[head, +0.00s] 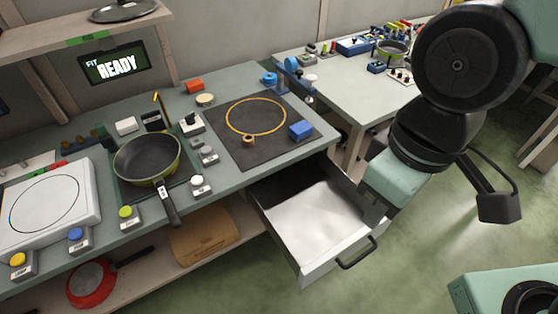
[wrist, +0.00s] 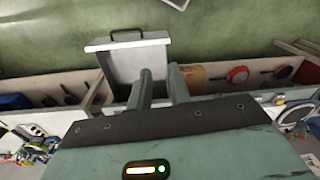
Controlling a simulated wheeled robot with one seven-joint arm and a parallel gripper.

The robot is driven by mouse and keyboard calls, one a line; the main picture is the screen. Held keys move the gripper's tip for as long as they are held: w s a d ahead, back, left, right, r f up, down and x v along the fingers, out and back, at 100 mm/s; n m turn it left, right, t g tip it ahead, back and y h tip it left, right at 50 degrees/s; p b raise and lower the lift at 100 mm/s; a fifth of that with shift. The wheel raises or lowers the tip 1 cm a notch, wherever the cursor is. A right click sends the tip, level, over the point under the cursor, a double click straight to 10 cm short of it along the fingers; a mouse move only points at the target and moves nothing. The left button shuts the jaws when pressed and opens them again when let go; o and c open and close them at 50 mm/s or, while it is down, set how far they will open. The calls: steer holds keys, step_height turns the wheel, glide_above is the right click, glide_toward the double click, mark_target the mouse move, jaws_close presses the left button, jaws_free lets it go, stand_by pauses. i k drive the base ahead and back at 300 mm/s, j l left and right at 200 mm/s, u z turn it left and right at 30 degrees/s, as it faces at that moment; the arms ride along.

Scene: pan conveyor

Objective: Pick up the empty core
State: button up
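A small brown ring that looks like the empty core (head: 249,141) stands on the dark square mat (head: 232,155), just below the yellow circle. A blue block (head: 300,130) lies to its right on the same mat. My gripper shows in the wrist view (wrist: 161,78) with its two dark fingers apart and nothing between them. It points toward the open drawer and floor. In the head view my arm hangs at the right, well away from the core, and the fingertips cannot be made out. The core cannot be made out in the wrist view.
An open white drawer (head: 318,222) juts out below the bench (head: 228,180). A pan (head: 147,158) sits left of the mat, its handle toward the front edge. A beige disc (head: 205,99) and an orange block (head: 194,86) lie behind. A cluttered second table (head: 345,75) stands beyond.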

mark_target(249, 138)
steer(key=i+l, duration=0.15)
steer(key=l, duration=0.15)
steer(key=i+l, duration=0.2)
steer(key=i+l+u, duration=0.1)
steer(key=l, duration=0.3)
steer(key=i+l, duration=0.2)
steer(key=l+u, duration=0.2)
steer(key=u, duration=1.45)
steer(key=i+l, duration=0.05)
